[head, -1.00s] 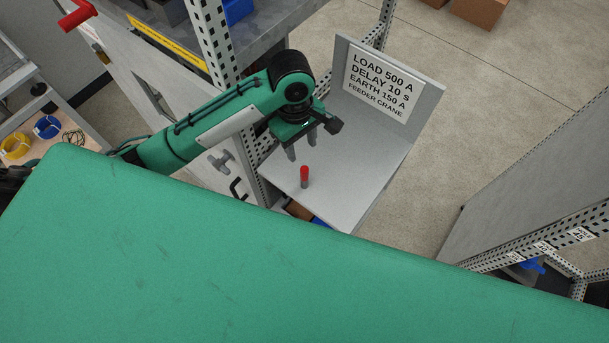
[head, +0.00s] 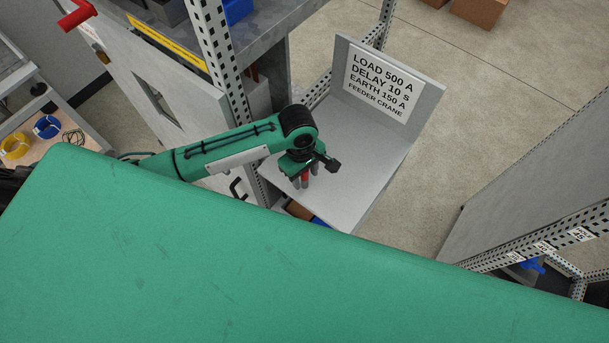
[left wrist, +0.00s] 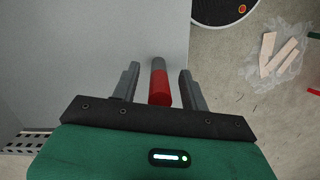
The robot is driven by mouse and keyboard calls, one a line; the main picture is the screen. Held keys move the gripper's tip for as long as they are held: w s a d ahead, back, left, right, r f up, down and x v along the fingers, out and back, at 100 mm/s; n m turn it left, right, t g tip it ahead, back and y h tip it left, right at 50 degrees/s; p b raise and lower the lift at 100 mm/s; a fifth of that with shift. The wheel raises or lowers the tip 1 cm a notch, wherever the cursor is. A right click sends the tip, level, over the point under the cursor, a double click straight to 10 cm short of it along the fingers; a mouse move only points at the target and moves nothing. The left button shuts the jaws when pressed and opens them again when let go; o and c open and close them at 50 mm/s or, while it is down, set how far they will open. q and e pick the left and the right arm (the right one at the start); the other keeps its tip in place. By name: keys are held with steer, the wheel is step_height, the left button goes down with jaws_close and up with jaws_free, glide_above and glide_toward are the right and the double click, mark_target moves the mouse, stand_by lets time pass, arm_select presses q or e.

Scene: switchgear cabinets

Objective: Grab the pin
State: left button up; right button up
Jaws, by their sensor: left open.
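The pin (left wrist: 160,85) has a red top and a grey lower part. It stands upright on the grey shelf (head: 365,150) below the sign. In the left wrist view it lies between the two fingers of my left gripper (left wrist: 160,88), with a gap on each side. In the head view my left gripper (head: 306,181) is low over the shelf, its open fingers around the pin (head: 305,180), which is partly hidden by them. My right gripper is not in view.
A sign plate (head: 382,82) rises at the back of the shelf. A perforated post (head: 222,65) stands to the left of the shelf. A grey cabinet (head: 535,180) stands at the right, with open floor between.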

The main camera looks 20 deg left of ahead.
arm_select(q)
jaws_close()
steer(key=shift+r, duration=0.1)
